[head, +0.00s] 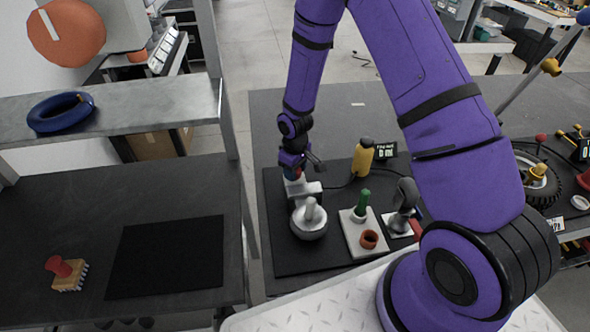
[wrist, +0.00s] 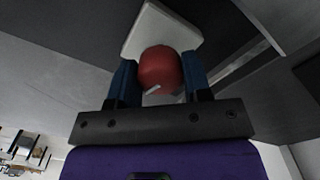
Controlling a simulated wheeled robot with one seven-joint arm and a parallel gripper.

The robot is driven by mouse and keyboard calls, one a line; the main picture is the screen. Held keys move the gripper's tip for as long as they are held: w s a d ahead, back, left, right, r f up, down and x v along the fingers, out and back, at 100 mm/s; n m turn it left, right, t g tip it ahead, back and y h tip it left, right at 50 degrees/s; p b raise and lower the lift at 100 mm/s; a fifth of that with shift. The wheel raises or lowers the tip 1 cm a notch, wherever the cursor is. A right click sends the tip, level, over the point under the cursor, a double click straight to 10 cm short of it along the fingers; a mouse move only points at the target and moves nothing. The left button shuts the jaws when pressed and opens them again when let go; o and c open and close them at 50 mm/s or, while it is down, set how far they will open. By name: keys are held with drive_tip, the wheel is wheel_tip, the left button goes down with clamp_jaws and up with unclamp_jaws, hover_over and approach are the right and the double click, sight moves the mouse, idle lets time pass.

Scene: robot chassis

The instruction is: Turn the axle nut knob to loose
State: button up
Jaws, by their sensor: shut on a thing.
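In the wrist view a round red knob (wrist: 158,64) with a short pale mark sits in front of a white plate (wrist: 150,28). The blue fingers of my gripper (wrist: 158,82) stand on either side of it and are shut on it. In the head view my gripper (head: 292,171) points down at a pale grey fixture (head: 301,188) on the black mat. There the knob is mostly hidden by the gripper. I cannot read which way the knob is set.
A silver round part (head: 309,222) stands just in front of the fixture. A yellow bottle (head: 362,158), a small sign (head: 385,151) and a white block (head: 358,240) with green and red-orange parts are to the right. A shelf (head: 150,100) stands left. A wheel (head: 540,178) lies at right.

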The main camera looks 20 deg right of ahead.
drive_tip(key=shift+n, duration=1.2)
drive_tip(key=o, duration=0.9)
wheel_tip(320, 180, up, 11)
drive_tip(key=shift+f, duration=0.1)
